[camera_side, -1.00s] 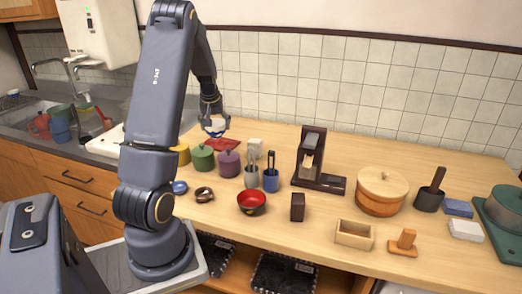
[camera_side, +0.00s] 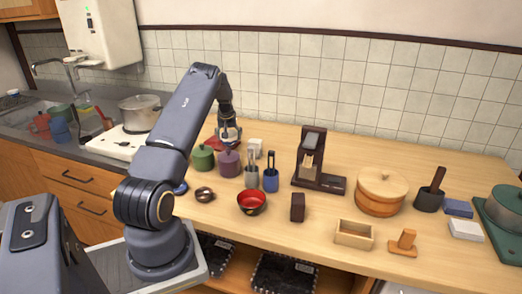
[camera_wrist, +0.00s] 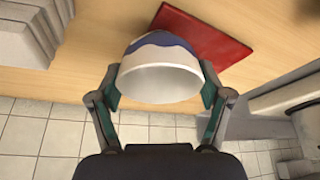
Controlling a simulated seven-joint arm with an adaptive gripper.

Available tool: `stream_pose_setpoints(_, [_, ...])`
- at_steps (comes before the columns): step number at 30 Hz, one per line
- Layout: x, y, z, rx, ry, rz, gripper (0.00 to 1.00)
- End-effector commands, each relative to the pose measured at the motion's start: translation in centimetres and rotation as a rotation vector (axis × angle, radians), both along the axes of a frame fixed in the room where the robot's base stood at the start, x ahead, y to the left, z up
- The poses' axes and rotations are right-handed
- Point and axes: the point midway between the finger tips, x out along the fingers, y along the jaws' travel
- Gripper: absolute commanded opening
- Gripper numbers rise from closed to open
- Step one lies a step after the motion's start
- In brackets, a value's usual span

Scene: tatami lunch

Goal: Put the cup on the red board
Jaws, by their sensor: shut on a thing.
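My gripper (camera_wrist: 158,93) is shut on the cup (camera_wrist: 158,78), a white cup with a blue band, held between its two fingers. The cup's open rim faces the wrist camera. The red board (camera_wrist: 216,33) lies on the counter beyond the cup in the wrist view, partly covered by it. In the side view, my gripper (camera_side: 229,134) is low over the back left of the counter, and a sliver of the red board (camera_side: 210,143) shows beside it. I cannot tell whether the cup touches the board.
Green (camera_side: 203,158) and purple (camera_side: 229,163) lidded pots stand in front of the gripper. A white block (camera_side: 254,147) stands just right of it. Utensil holders (camera_side: 271,180) and a red bowl (camera_side: 251,202) are nearer the front. A metal pot (camera_side: 139,112) is at the left.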

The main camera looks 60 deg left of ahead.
Motion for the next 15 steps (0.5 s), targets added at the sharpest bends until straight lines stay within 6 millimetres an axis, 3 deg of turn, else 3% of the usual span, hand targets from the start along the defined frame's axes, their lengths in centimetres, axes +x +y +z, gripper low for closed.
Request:
stream_pose_setpoints(3, [-0.04,0.01,-1.44,0.001,0.000,0.000,0.40])
stream_pose_setpoints(13, [-0.02,-0.01,-1.73,0.001,0.000,0.000,0.40])
stream_pose_setpoints(14, [-0.02,-0.03,-1.79,0.000,0.000,0.000,0.78])
stream_pose_setpoints(15, [-0.02,-0.02,-1.74,0.001,0.000,0.000,0.82])
